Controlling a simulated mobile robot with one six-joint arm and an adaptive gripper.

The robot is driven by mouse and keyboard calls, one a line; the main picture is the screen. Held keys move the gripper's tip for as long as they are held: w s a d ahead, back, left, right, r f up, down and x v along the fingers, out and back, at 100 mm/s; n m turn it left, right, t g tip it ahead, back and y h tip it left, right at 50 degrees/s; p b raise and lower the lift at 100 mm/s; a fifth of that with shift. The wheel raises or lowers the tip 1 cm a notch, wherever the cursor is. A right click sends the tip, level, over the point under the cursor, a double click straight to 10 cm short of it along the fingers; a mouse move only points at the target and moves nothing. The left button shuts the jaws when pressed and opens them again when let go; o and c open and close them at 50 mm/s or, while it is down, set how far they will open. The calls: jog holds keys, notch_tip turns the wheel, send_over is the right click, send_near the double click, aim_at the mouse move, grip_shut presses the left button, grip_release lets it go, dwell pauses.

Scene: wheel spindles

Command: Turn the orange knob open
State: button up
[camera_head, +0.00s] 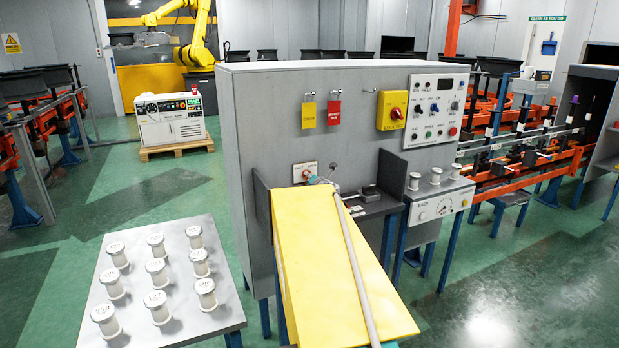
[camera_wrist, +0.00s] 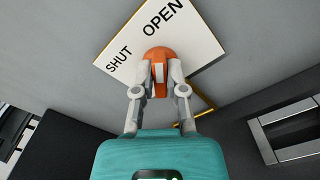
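The orange knob (camera_wrist: 158,55) is on a white plate (camera_wrist: 190,35) marked SHUT and OPEN, fixed to the grey panel. In the wrist view the plate appears tilted, with SHUT at left and OPEN at upper right. My gripper (camera_wrist: 160,76) has one finger on each side of the knob's raised grip, and the fingertips appear closed against it.
The grey cabinet (camera_head: 260,110) carries a yellow box with a red knob (camera_head: 392,110) and a control panel (camera_head: 432,108). A dark side wall (camera_wrist: 65,150) stands left of my gripper. A table (camera_head: 185,265) with several white spools stands at left.

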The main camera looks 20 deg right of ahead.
jog(key=shift+m, duration=0.6)
grip_shut()
jog(key=o, duration=0.7)
grip_release()
jog(key=s, duration=1.2)
jog(key=shift+d, duration=0.25)
jog(key=shift+s, duration=0.1)
